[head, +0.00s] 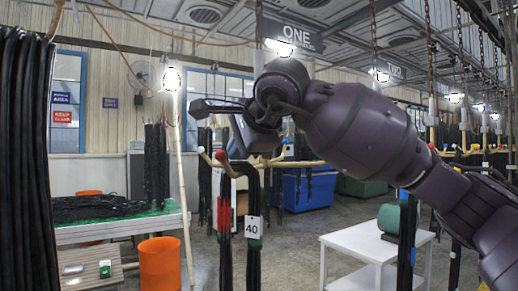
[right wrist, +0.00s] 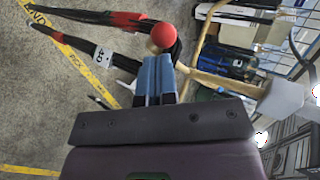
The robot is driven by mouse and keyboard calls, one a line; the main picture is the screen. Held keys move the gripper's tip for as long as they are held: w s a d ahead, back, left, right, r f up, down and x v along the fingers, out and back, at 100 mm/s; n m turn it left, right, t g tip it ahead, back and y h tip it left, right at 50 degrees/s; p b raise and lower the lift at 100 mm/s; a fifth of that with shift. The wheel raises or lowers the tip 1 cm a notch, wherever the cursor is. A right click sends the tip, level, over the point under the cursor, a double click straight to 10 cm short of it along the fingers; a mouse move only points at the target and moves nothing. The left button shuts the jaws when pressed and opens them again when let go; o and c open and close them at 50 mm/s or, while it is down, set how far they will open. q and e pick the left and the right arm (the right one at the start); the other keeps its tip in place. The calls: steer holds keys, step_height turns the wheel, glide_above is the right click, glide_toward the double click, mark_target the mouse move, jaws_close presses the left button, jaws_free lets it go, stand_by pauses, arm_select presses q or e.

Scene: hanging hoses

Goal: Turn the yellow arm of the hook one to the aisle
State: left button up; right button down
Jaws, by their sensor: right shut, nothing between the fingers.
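The hook's yellow arm (head: 298,163) runs sideways under the ONE sign (head: 297,36). In the right wrist view, the yellow arm (right wrist: 222,82) reaches from behind my fingers to a pale block at right. A red ball (right wrist: 164,35) shows just beyond my fingertips; it also shows in the head view (head: 220,155). Black and red hoses hang below it, with a tag marked 40 (head: 253,226). My right gripper (right wrist: 155,62) is shut and empty, close to the yellow arm; I cannot tell whether they touch. My right wrist hides part of the hook. My left gripper is not in view.
Black hoses (head: 24,150) hang close at left. An orange bin (head: 160,263) and a green-edged table (head: 120,228) stand at left. A white table (head: 372,243) stands under my arm. A blue bin (head: 307,190) is behind. Bare floor shows between the tables.

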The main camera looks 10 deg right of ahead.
steer(key=shift+w+a+p, duration=0.15)
steer(key=shift+w+a, duration=0.2)
steer(key=shift+a, duration=0.3)
steer(key=shift+w+a+p, duration=0.1)
steer(key=shift+w+a, duration=0.3)
steer(key=shift+a, duration=0.2)
steer(key=shift+w+a+p, duration=0.15)
steer(key=shift+w+a, duration=0.2)
steer(key=shift+a, duration=0.3)
steer(key=shift+w+r+p, duration=0.2)
steer(key=shift+r+p, duration=0.35)
steer(key=shift+r, duration=0.6)
steer(key=shift+w+r+p, duration=0.2)
steer(key=shift+r+p, duration=0.35)
steer(key=shift+r, duration=0.55)
steer(key=s+d+r+b, duration=0.2)
steer(key=s+d, duration=0.1)
steer(key=s, duration=0.3)
steer(key=s+d+r+b, duration=0.2)
steer(key=s+d+b, duration=0.1)
steer(key=s, duration=0.3)
steer(key=shift+s+r, duration=0.15)
steer(key=shift+r, duration=0.1)
steer(key=shift+d, duration=0.1)
